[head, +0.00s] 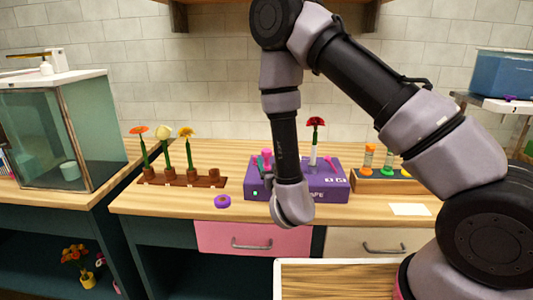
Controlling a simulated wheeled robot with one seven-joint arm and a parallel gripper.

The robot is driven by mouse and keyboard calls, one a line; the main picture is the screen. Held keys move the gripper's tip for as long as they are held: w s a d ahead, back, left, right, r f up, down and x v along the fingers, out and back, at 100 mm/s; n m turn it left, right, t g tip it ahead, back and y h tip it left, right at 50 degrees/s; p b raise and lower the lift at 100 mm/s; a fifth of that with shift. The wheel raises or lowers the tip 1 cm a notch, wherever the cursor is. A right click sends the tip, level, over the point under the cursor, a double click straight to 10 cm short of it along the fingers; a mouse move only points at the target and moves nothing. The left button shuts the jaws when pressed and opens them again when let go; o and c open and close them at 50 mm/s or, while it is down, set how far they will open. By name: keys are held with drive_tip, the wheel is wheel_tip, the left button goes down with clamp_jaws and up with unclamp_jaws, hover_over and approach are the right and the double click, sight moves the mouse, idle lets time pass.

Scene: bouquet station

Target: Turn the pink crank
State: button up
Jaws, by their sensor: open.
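The purple box (330,180) stands on the wooden counter, with a red flower (316,122) upright in a white holder on its top. The pink crank (266,155) shows as a pink upright piece at the box's left part, beside a smaller teal piece. My arm hangs down in front of the box and covers its middle. Only a dark bit of my gripper (268,181) shows at the left of my wrist, close to the box front below the crank. The gripper is open; its fingertips and any contact are hidden.
A wooden rack (180,178) with several flowers stands left, and a purple ring (222,201) lies in front. A wooden holder with vials (369,157) stands right of the box. A glass tank (60,135) is far left.

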drive_tip(key=x, duration=0.7)
clamp_jaws()
